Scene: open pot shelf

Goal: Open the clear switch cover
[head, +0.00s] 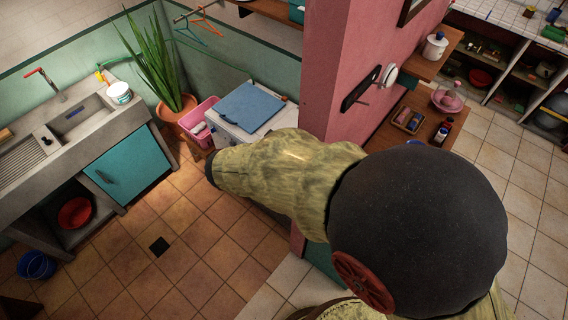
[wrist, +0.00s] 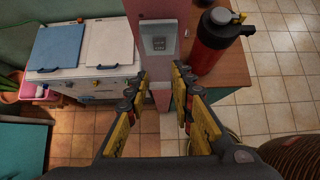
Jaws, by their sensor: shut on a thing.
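The clear switch cover (wrist: 158,38) shows in the wrist view as a small pale box with a dark switch, on the narrow face of the pink wall. My gripper (wrist: 160,71) has its two black and yellow fingers on either side of the wall face, just below the switch in the picture. It is shut on the cover, though the clear part between the fingertips is hard to make out. In the head view my arm and the pink wall hide the gripper and the switch.
A washing machine with a blue lid (head: 250,105) is at left. A potted plant (head: 160,65) and a sink (head: 78,118) lie further left. The tiled floor (head: 190,235) is mostly clear.

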